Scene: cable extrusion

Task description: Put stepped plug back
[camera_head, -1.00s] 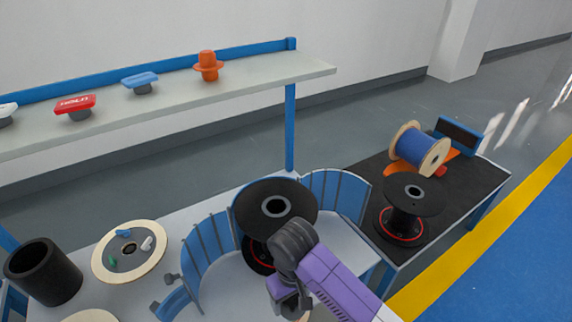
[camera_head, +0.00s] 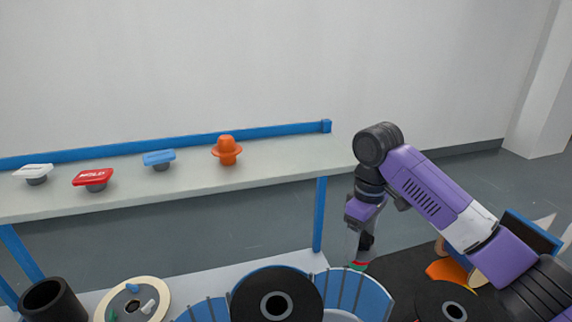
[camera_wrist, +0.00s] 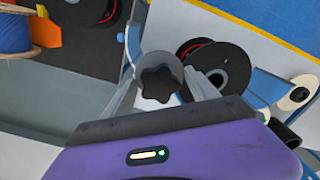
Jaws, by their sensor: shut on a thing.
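My gripper (camera_head: 361,242) is held out at the right, near the end of the shelf and below its level. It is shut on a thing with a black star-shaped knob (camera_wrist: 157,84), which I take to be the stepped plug. In the wrist view the knob sits between the two grey fingers, with a grey round part behind it. A small red and green part (camera_head: 358,266) shows just under the fingertips in the head view. I cannot tell whether it belongs to the held plug. The plug's lower steps are mostly hidden.
A grey shelf (camera_head: 110,194) carries white (camera_head: 36,172), red (camera_head: 93,178), blue (camera_head: 159,158) and orange (camera_head: 227,149) pieces. Its right end is bare. Below stand a black reel (camera_head: 250,292), a curved blue guard (camera_head: 355,293) and a black cylinder (camera_head: 52,301).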

